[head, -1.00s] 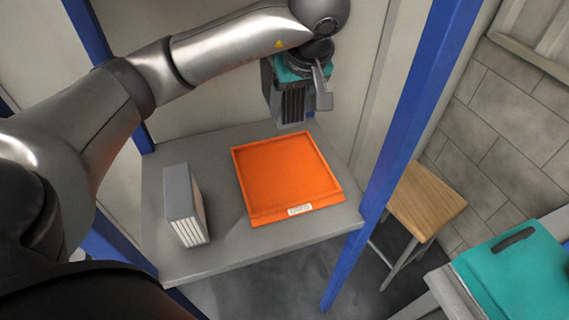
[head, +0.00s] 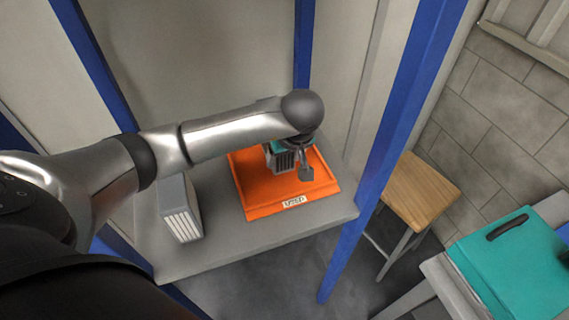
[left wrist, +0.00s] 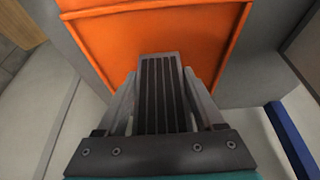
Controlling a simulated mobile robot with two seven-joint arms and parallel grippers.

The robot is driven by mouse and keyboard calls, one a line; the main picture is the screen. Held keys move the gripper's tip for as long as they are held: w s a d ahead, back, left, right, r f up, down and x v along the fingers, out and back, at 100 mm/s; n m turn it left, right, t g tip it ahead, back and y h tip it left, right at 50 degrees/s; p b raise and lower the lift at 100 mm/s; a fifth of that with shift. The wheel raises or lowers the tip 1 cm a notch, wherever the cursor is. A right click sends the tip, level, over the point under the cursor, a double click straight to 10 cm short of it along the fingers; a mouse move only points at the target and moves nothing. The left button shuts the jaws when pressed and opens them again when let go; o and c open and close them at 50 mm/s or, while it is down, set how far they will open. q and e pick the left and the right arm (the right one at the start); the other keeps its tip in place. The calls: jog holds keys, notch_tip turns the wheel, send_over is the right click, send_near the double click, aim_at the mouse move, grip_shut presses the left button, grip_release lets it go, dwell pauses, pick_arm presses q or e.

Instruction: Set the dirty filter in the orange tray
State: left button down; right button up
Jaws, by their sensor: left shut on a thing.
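The orange tray (head: 265,196) lies on a grey shelf, with a white label on its front edge. My left gripper (head: 291,165) is over the back part of the tray, pointing down. It is shut on a grey filter with dark slots (head: 281,160), partly hidden by my arm. In the left wrist view the filter (left wrist: 160,95) sits between the two fingers, in front of the orange tray (left wrist: 215,40). I cannot tell whether the filter touches the tray floor. My right gripper is not in view.
A second grey filter with pale slots (head: 180,212) stands on the grey shelf (head: 225,247) left of the tray. A blue post (head: 385,160) rises at the shelf's right. A wooden stool (head: 419,190) and a teal case (head: 515,262) are further right.

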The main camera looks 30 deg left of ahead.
pick_arm(q)
jog(key=shift+f, duration=1.35)
jog(key=shift+f, duration=0.1)
grip_release()
jog(key=v, duration=1.2)
